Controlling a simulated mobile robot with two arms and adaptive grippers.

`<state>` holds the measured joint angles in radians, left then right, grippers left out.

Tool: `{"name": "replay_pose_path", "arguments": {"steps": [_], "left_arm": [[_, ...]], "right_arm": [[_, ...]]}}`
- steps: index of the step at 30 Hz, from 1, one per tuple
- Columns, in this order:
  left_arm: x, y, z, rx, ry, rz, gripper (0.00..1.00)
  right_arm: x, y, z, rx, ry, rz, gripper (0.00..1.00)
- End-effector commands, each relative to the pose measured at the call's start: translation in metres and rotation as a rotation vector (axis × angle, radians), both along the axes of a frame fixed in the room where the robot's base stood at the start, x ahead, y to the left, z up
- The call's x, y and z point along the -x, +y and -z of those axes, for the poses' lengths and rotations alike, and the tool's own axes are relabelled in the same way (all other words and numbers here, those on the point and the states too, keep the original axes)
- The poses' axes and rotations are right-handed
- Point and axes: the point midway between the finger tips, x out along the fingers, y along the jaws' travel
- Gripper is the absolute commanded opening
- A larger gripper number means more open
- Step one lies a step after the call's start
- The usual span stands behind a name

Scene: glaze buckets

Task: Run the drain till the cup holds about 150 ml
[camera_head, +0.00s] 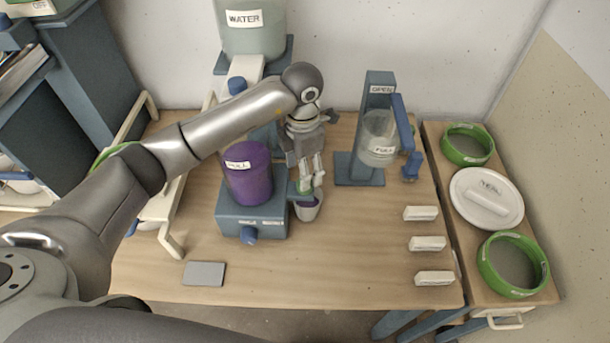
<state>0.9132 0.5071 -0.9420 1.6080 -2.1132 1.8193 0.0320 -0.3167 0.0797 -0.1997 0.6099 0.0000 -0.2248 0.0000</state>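A purple bucket (248,182) with a white label stands on a blue base (232,223), which has a round blue knob (249,235) at its front. A small cup (308,210) with purple inside it is at the base's right side, below a small blue and green fitting (304,188) that seems to be the drain. My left gripper (313,183) points down at this fitting, just above the cup. Its fingertips overlap the fitting and cup rim, so I cannot tell whether they grip anything. The cup's level is too small to read. My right gripper is out of view.
A water tank (250,28) stands at the back. A blue stand (378,88) marked OPEN holds a clear vessel (379,145). A grey plate (204,273) lies front left; the front middle is clear.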

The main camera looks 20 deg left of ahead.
Motion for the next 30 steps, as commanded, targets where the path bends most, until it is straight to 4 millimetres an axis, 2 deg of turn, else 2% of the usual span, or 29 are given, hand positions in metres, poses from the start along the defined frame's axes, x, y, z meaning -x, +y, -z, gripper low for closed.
{"name": "replay_pose_path", "arguments": {"steps": [4, 9, 13, 20, 30], "left_arm": [[0.002, -0.001, 0.025, 0.0, 0.004, 0.0, 0.56], [0.001, -0.002, 0.044, 0.001, 0.001, 0.0, 0.56], [0.001, -0.002, 0.05, 0.001, 0.0, 0.001, 0.56], [0.001, -0.002, 0.05, 0.001, 0.0, 0.002, 0.56], [0.001, -0.002, 0.05, 0.002, -0.001, 0.001, 0.14]], "right_arm": [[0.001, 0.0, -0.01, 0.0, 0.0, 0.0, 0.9], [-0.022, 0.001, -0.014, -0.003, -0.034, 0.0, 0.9], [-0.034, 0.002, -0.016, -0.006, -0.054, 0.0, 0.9], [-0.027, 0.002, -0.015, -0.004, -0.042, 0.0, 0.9], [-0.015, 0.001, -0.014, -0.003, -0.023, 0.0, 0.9]]}}
